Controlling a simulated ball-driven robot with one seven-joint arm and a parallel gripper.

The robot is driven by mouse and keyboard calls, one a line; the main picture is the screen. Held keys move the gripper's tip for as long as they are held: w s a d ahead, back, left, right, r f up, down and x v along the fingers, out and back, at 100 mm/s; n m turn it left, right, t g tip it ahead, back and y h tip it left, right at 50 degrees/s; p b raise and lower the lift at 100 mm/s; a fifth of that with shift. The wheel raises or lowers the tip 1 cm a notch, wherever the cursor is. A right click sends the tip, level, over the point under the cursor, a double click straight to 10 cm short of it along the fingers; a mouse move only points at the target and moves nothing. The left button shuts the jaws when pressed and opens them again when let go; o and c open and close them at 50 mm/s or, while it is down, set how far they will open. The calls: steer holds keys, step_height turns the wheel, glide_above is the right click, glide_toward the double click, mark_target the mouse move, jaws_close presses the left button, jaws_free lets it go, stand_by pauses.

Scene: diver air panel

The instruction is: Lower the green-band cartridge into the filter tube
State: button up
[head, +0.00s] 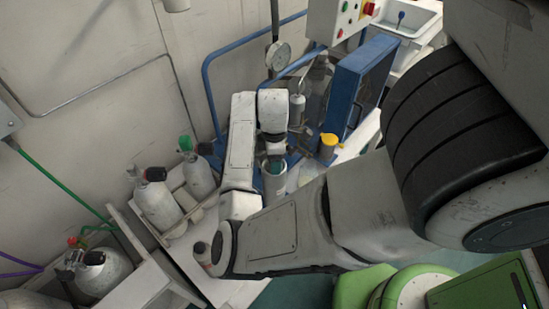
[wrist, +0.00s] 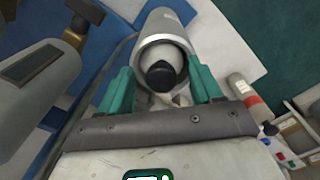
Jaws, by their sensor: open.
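In the wrist view a grey metal filter tube (wrist: 167,20) stands open-mouthed towards me. A pale cartridge (wrist: 163,53) with a black knob sits within its mouth. No green band shows on it, so I cannot confirm its colour or how deep it sits. My gripper (wrist: 161,78) is open, its two teal fingers on either side of the black knob with gaps between. In the head view the tube (head: 274,183) stands on the bench below my gripper (head: 275,162), and the cartridge is hidden there.
A red-banded cartridge (wrist: 248,97) stands right of the tube in the wrist view. In the head view, gas cylinders (head: 158,203) stand left, a yellow-topped container (head: 328,146) stands right, and a blue cabinet (head: 360,82) and a gauge (head: 278,56) are behind.

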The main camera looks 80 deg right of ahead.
steer(key=shift+s+a+f, duration=0.2)
steer(key=shift+a+f, duration=0.05)
steer(key=shift+f, duration=0.15)
steer(key=shift+r, duration=0.55)
step_height(320, 180, up, 10)
steer(key=p, duration=0.2)
steer(key=shift+w+d+r+p, duration=0.15)
steer(key=shift+r+p, duration=0.1)
steer(key=shift+p, duration=0.1)
